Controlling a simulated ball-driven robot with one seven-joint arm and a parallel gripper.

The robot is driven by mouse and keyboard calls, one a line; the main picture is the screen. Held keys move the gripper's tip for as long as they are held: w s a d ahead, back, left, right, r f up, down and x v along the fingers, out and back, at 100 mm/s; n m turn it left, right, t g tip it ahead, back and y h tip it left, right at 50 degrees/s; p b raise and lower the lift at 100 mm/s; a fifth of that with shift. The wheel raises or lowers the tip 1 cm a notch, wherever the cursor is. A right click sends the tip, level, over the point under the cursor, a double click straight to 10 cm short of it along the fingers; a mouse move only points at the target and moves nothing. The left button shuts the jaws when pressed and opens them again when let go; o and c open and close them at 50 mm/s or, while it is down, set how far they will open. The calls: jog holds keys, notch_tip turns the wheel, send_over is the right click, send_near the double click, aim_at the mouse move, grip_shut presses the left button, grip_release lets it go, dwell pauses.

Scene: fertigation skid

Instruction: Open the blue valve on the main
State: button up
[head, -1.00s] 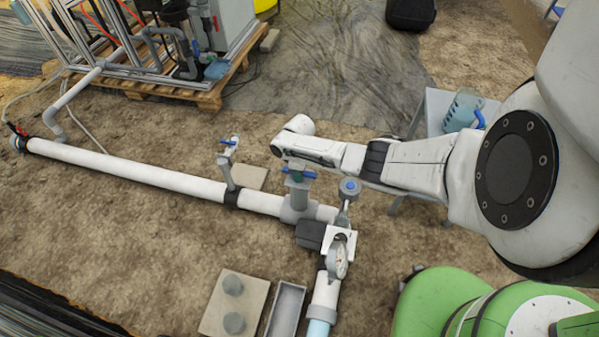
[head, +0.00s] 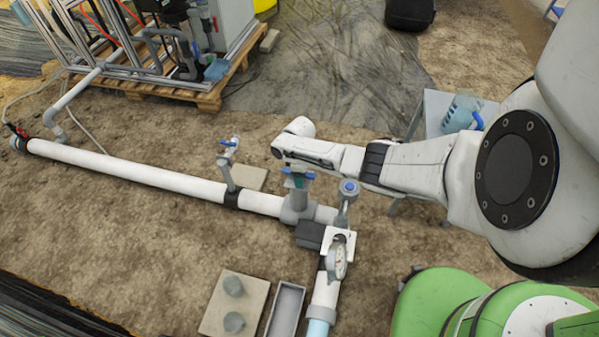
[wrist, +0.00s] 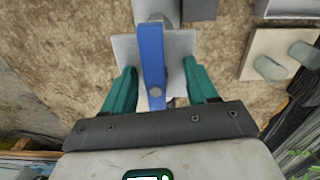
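The blue valve's lever (wrist: 151,62) runs lengthwise between the two green fingers of my gripper (wrist: 159,70) in the wrist view. The fingers are apart, one on each side, with gaps to the lever. In the head view the blue lever (head: 298,171) stands on a grey valve body (head: 298,199) on the white main pipe (head: 130,172). My gripper is at the lever there, mostly hidden by my wrist.
A smaller blue-handled valve (head: 229,143) stands to the left on the main. A blue-capped fitting (head: 348,187), a black box (head: 310,234) and a pressure gauge (head: 338,260) stand close on the right. A concrete slab (head: 250,291) and grey trough (head: 287,307) lie in front.

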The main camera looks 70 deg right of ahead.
jog(key=r+p, duration=0.4)
jog(key=r, duration=0.1)
jog(key=r+p, duration=0.4)
jog(key=shift+w+d+r, duration=0.2)
jog(key=shift+r, duration=0.15)
